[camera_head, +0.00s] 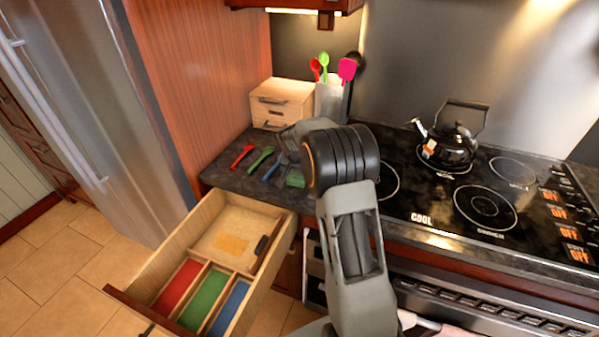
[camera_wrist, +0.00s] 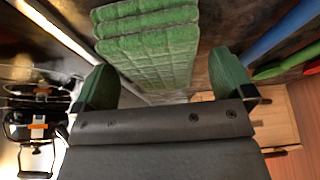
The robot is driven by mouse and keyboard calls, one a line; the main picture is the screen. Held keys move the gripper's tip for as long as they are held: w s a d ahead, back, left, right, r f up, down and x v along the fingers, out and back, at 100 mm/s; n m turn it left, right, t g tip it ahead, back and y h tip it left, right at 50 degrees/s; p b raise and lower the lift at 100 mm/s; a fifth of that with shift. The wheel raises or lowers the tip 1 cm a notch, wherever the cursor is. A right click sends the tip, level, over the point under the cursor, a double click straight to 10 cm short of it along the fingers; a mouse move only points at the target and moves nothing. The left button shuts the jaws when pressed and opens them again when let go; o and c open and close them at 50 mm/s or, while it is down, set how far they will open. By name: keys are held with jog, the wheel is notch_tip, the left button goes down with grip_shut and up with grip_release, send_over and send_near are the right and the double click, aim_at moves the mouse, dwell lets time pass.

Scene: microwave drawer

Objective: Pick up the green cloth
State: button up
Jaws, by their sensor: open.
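The green cloth (camera_head: 295,179) lies folded on the dark countertop, beside the stove, in the head view. In the wrist view the cloth (camera_wrist: 150,45) shows as a layered, quilted green stack at the upper middle. My gripper (camera_wrist: 165,80) has two green-padded fingers spread wide, with the cloth ahead of and between them. The fingers look apart from the cloth, and nothing is held. In the head view my arm hides the fingers and part of the counter around the cloth.
Red (camera_head: 242,156), green (camera_head: 261,161) and blue (camera_head: 272,170) utensils lie left of the cloth. A wooden box (camera_head: 283,103) and utensil holder (camera_head: 329,102) stand behind. The stove with a kettle (camera_head: 452,140) is right. An open drawer (camera_head: 262,290) with coloured compartments juts out below.

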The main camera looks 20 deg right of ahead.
jog(key=shift+c, duration=0.5)
jog(key=c, duration=0.9)
jog(key=shift+r, duration=0.45)
notch_tip(320, 180, up, 2)
jog(key=shift+r, duration=0.15)
jog(key=s+r+b, duration=0.1)
jog(key=s+r, duration=0.1)
jog(key=r, duration=0.1)
jog(key=s+a+r, duration=0.1)
jog(key=s+r, duration=0.2)
jog(key=shift+s+a+r+b, duration=0.1)
jog(key=shift+b, duration=0.3)
jog(key=s+a+r+b, duration=0.1)
jog(key=s+a+r, duration=0.1)
jog(key=s, duration=0.6)
jog(key=shift+d+b+v, duration=0.2)
jog(key=shift+b+v, duration=0.15)
jog(key=shift+v, duration=0.5)
